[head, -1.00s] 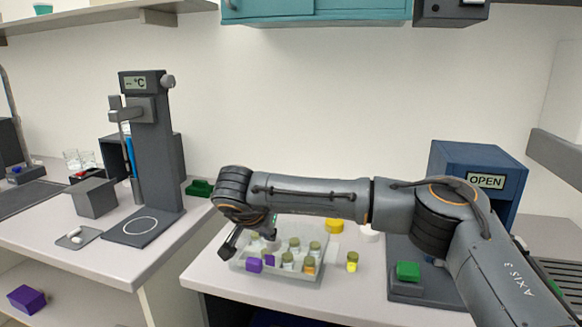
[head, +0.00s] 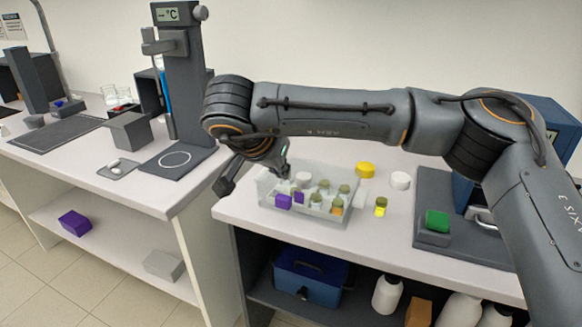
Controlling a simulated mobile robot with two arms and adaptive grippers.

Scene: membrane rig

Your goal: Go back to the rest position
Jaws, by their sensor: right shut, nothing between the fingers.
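My right arm comes in from the right and reaches across the bench. Its gripper (head: 284,170) points down at the back left part of a clear tray (head: 345,222), partly hidden behind the wrist. It is shut with nothing in it. I cannot tell whether its tips touch anything in the tray. The tray holds several vials with olive caps, purple blocks (head: 283,201) and a white round piece. My left gripper is not in view.
A yellow lid (head: 365,170), a white lid (head: 400,180) and a yellow vial (head: 380,207) stand right of the tray. A dark device with a green block (head: 437,221) is further right. A tall stand (head: 184,90) is on the left bench. A gap separates the benches.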

